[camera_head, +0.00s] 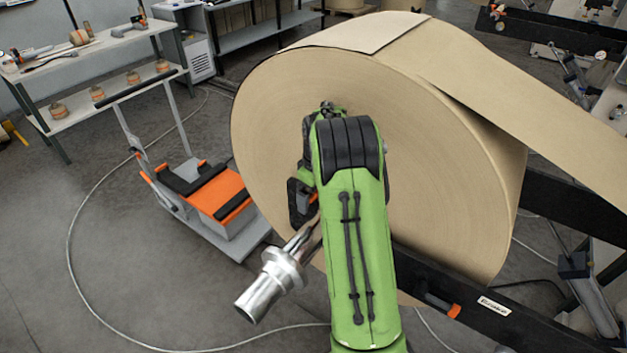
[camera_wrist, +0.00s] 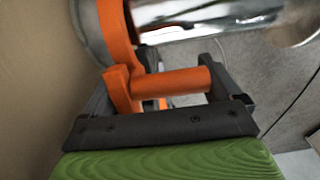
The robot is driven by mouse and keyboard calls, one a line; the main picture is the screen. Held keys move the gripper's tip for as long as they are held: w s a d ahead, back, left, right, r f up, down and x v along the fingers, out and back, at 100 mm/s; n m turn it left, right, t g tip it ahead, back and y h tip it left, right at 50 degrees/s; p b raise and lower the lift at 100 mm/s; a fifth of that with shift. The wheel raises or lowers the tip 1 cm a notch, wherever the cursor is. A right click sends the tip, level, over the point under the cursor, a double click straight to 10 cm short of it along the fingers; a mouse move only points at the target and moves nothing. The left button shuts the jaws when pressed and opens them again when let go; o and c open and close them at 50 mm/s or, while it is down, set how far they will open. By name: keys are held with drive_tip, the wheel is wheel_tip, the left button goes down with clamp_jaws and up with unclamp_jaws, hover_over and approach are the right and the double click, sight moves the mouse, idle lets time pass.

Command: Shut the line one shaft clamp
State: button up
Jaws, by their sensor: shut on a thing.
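The orange shaft clamp (camera_wrist: 118,35) shows in the wrist view as a curved arm beside the shiny shaft (camera_wrist: 210,14), with a round orange handle (camera_wrist: 185,82) standing out from it. My gripper (camera_wrist: 170,92) has its dark fingers on either side of this handle and is shut on it. In the head view my gripper (camera_head: 302,202) is at the near face of the big kraft roll (camera_head: 280,120), just above the metal shaft (camera_head: 268,284) that sticks out toward the lower left. My green arm hides most of the clamp there. I cannot tell how far the clamp is closed.
A cart with an orange top (camera_head: 218,195) stands left of the roll. A workbench (camera_head: 100,55) with tools and small rolls is at the far left. A dark frame beam (camera_head: 500,305) runs below the roll on the right. A cable (camera_head: 75,260) loops over the open floor.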

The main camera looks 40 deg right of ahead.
drive_tip(key=f+g, duration=0.1)
drive_tip(key=w+f, duration=0.1)
drive_tip(key=f, duration=0.1)
drive_tip(key=shift+a+f+g+h, duration=0.2)
drive_tip(key=shift+g+h, duration=0.1)
drive_tip(key=shift+g, duration=0.1)
drive_tip(key=shift+s, duration=0.1)
drive_tip(key=o, duration=1.2)
drive_tip(key=shift+d, duration=0.1)
drive_tip(key=shift+r, duration=0.1)
drive_tip(key=r, duration=0.5)
drive_tip(key=r+p, duration=0.1)
drive_tip(key=r, duration=0.4)
drive_tip(key=w+r, duration=0.1)
drive_tip(key=r, duration=0.4)
drive_tip(key=shift+r, duration=0.25)
